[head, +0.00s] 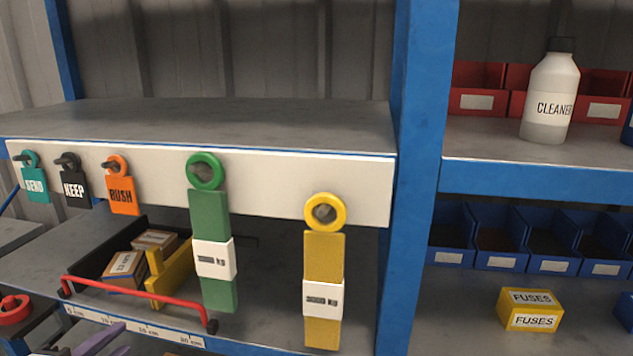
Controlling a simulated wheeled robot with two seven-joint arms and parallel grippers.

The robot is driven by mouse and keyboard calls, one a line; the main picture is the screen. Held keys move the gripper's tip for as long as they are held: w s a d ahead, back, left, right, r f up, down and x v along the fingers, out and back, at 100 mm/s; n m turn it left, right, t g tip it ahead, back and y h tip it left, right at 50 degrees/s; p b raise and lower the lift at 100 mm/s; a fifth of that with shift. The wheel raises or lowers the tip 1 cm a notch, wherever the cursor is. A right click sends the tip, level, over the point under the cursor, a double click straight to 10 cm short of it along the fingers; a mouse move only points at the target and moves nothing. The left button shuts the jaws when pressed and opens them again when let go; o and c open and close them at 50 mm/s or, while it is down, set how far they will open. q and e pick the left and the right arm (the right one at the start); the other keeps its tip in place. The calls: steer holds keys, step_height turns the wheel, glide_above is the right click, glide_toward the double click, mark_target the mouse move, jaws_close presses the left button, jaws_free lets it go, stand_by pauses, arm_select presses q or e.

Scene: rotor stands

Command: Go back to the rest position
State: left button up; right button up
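What looks like my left gripper (98,340) shows at the bottom left edge as purple finger-like parts, mostly cut off by the frame. I see nothing held in it, and I cannot tell how far apart its fingers are. It is below and in front of the shelf's ruler strip (135,327). My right gripper is not in view.
Green (212,240) and yellow (324,270) ring-topped straps hang from the white shelf front (270,185), beside SEND, KEEP and RUSH tags. A cleaner bottle (551,92) stands right of the blue post (415,180).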

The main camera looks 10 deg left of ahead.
arm_select(q)
steer(key=s+d+f+n+g+y, duration=0.1)
steer(key=s+f+n+g, duration=0.25)
steer(key=s+f, duration=0.45)
steer(key=s+d+f+n+g, duration=0.1)
steer(key=s+f+n+g, duration=0.3)
steer(key=f, duration=0.8)
steer(key=s+d+f+n+h, duration=0.1)
steer(key=s+d+f+n, duration=0.1)
steer(key=d, duration=0.8)
steer(key=s+d+f+n+t+h, duration=0.1)
steer(key=d+f+n, duration=0.4)
steer(key=d, duration=0.5)
steer(key=shift+s+d+f+h, duration=0.25)
steer(key=shift+s+f+h, duration=0.35)
steer(key=shift+s+h, duration=0.35)
steer(key=shift+s+n, duration=0.1)
steer(key=shift+n, duration=0.15)
